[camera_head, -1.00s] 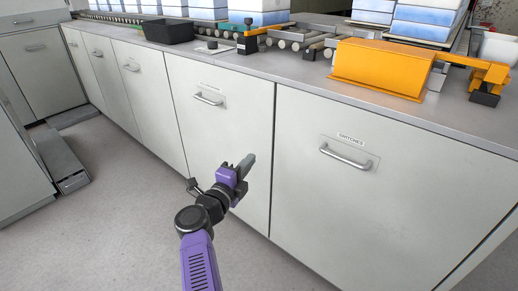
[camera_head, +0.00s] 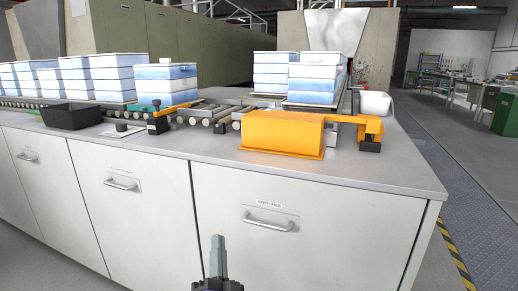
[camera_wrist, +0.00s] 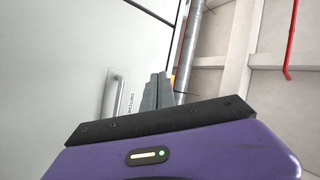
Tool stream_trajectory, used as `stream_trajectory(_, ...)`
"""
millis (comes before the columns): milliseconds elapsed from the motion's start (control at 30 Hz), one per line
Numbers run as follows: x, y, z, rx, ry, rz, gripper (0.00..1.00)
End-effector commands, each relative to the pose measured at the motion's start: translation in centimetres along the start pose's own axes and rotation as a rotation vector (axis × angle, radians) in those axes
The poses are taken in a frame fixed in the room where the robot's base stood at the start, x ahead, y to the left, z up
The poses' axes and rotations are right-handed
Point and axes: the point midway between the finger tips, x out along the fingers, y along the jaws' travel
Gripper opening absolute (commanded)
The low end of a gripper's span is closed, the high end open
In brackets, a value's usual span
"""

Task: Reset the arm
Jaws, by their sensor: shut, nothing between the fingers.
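My gripper (camera_head: 217,258) shows at the bottom of the head view, pointing up, in front of the white cabinet fronts. Its grey fingers are shut together with nothing between them. In the wrist view the shut fingers (camera_wrist: 158,90) rise above the dark bar and purple housing of my wrist. A labelled cabinet door (camera_head: 330,230) with a metal handle (camera_head: 268,222) is to the right of the gripper in the head view. The handle also shows in the wrist view (camera_wrist: 114,93), left of the fingers. Most of my arm is out of the head view.
The grey countertop (camera_head: 400,180) carries an orange box-like unit (camera_head: 283,134), a black bin (camera_head: 72,116), a roller conveyor (camera_head: 205,114) and stacks of blue-white boxes (camera_head: 318,78). A white container (camera_head: 374,103) stands behind. Open floor (camera_head: 470,200) lies at the right.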

Motion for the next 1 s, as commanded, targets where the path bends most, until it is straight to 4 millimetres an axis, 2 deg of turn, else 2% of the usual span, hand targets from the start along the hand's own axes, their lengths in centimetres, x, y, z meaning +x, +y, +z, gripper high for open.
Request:
stream_trajectory(33, -1.8, 1.4, -1.3, -0.064, -0.012, -0.014, 0.00)
stream_trajectory(200, -7.7, 4.6, -5.0, -0.261, -0.064, -0.051, 0.00)
stream_trajectory(500, -19.1, 7.9, -11.0, -0.547, -0.183, -0.054, 0.00)
stream_trajectory(767, -28.9, 8.4, -15.9, -0.731, -0.302, 0.001, 0.00)
stream_trajectory(1000, -36.9, 6.8, -20.2, -0.841, -0.412, 0.098, 0.00)
